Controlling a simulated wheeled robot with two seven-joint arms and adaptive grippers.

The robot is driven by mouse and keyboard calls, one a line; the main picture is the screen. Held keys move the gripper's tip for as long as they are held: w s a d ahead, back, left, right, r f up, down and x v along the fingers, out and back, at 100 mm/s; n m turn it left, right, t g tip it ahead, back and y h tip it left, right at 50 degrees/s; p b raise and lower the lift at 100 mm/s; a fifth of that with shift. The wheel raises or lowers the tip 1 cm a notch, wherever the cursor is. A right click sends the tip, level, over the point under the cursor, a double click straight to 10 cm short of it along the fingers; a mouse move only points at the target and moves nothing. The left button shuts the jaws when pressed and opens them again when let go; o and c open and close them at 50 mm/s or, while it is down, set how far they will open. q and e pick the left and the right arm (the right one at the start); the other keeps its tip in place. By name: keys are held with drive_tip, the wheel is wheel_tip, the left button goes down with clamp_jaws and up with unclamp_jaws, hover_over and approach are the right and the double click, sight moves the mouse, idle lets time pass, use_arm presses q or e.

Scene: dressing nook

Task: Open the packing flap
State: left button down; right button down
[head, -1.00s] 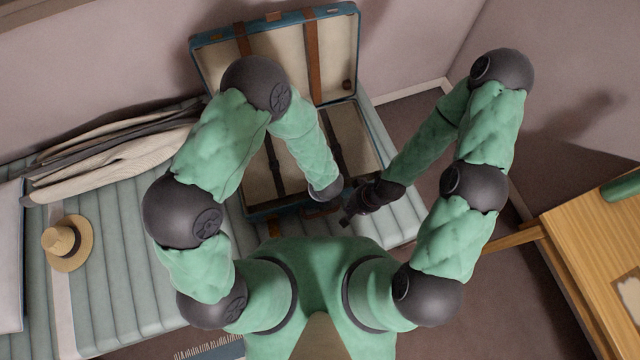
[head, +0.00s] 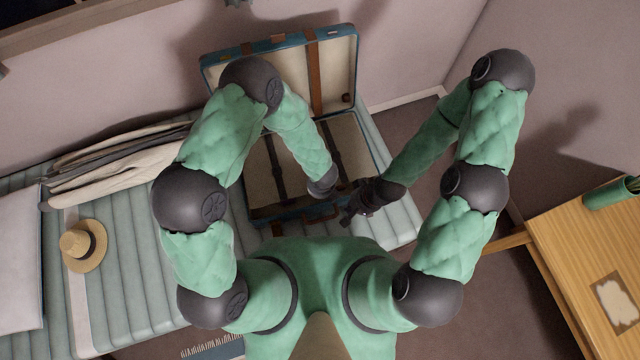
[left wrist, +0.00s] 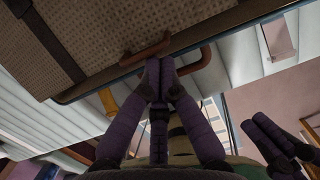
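An open blue suitcase (head: 290,212) lies on the bench, its lid (head: 334,70) raised at the back. Its inside shows a beige panel with dark straps; in the left wrist view this woven panel (left wrist: 110,35) lies flat, seemingly the packing flap. A reddish-brown pull (left wrist: 147,51) is at its front edge. My left gripper (left wrist: 160,63) has its fingertips together right at the pull; whether they grip it is unclear. In the head view its fingers are hidden below the left wrist. My right gripper (head: 350,212) hangs empty by the suitcase's front right corner, fingers apart.
The suitcase handle (left wrist: 200,60) is close beside my left fingers. A straw hat (head: 80,245), folded clothes (head: 130,165) and a pillow (head: 18,260) lie left on the padded bench (head: 120,290). A wooden table (head: 570,250) with a green cup stands at right.

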use_arm(q)
drive_tip(key=w+a+r+g+p, duration=0.1)
drive_tip(key=w+r+p, duration=0.3)
drive_tip(key=r+p, duration=0.55)
drive_tip(key=w+a+r+g+p, duration=0.15)
drive_tip(key=w+r+p, duration=0.4)
drive_tip(key=p, duration=0.65)
drive_tip(key=w+a+r+b, duration=0.2)
drive_tip(key=w+r+b, duration=0.1)
drive_tip(key=w, duration=0.6)
drive_tip(key=w+a+r+b, duration=0.3)
drive_tip(key=w+r+b, duration=0.1)
drive_tip(key=w, duration=0.4)
drive_tip(key=shift+w+r+h, duration=0.4)
drive_tip(key=shift+r, duration=0.2)
drive_tip(key=shift+a, duration=0.1)
